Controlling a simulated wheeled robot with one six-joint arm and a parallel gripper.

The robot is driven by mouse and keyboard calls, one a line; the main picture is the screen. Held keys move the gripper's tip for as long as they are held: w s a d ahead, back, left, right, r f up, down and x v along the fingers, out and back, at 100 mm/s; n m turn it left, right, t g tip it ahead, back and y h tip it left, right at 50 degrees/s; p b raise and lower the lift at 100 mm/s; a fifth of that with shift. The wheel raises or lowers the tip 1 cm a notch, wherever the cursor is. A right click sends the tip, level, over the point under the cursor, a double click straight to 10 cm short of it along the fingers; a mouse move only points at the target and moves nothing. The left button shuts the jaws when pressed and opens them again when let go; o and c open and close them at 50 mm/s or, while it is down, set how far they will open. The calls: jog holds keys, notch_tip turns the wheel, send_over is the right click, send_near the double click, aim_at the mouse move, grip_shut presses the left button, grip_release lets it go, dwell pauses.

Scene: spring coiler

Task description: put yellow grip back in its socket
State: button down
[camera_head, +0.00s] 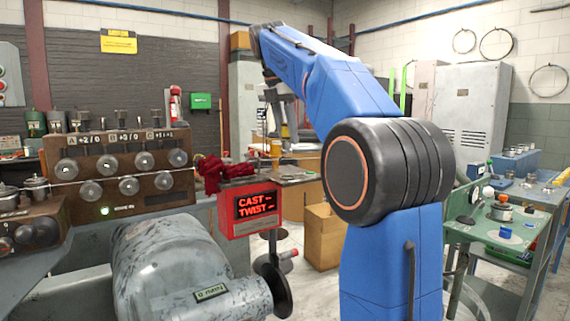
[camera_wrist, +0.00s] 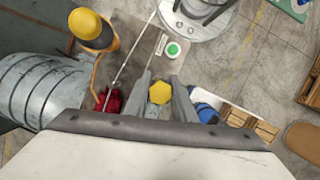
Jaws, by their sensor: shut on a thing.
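In the wrist view my gripper (camera_wrist: 161,84) has its two grey fingers on either side of a yellow six-sided grip (camera_wrist: 160,93), and is shut on it. The grip is seen end-on, so its lower part is hidden. A grey plate (camera_wrist: 135,45) lies below and beyond the fingers, with a round green button (camera_wrist: 173,49) on a pale label. I cannot make out the socket in either view. In the head view my blue arm reaches over toward the bench end, and the gripper's jaws are too small to tell there.
A yellow and black rounded part (camera_wrist: 88,28) stands left of the fingers, close to a thin rod. A grey motor housing (camera_head: 180,268) and a cardboard box (camera_head: 322,236) stand nearby.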

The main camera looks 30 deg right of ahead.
aim_at(283, 137)
jog(key=shift+f, duration=3.55)
jog(key=shift+f, duration=0.1)
jog(key=c, duration=1.5)
grip_release()
jog(key=v, duration=1.2)
jog(key=shift+a, duration=0.1)
jog(key=s+a+f+m+t+y, duration=0.1)
jog(key=s+a+f+m, duration=0.3)
jog(key=f, duration=1.1)
jog(key=s+a+f+m+t+y, duration=0.1)
jog(key=s+a+f+m, duration=0.3)
jog(key=s+f+m, duration=0.6)
jog(key=s+a+f+m+t+y, duration=0.1)
jog(key=s+a+f+m, duration=0.3)
jog(key=s+f, duration=1.1)
jog(key=shift+s+a+f+m+t, duration=0.1)
jog(key=shift+f+m+t, duration=0.1)
jog(key=shift+f+m, duration=0.85)
jog(key=shift+s+a+f+m+t, duration=0.15)
jog(key=shift+f+m, duration=0.5)
jog(key=shift+f, duration=0.85)
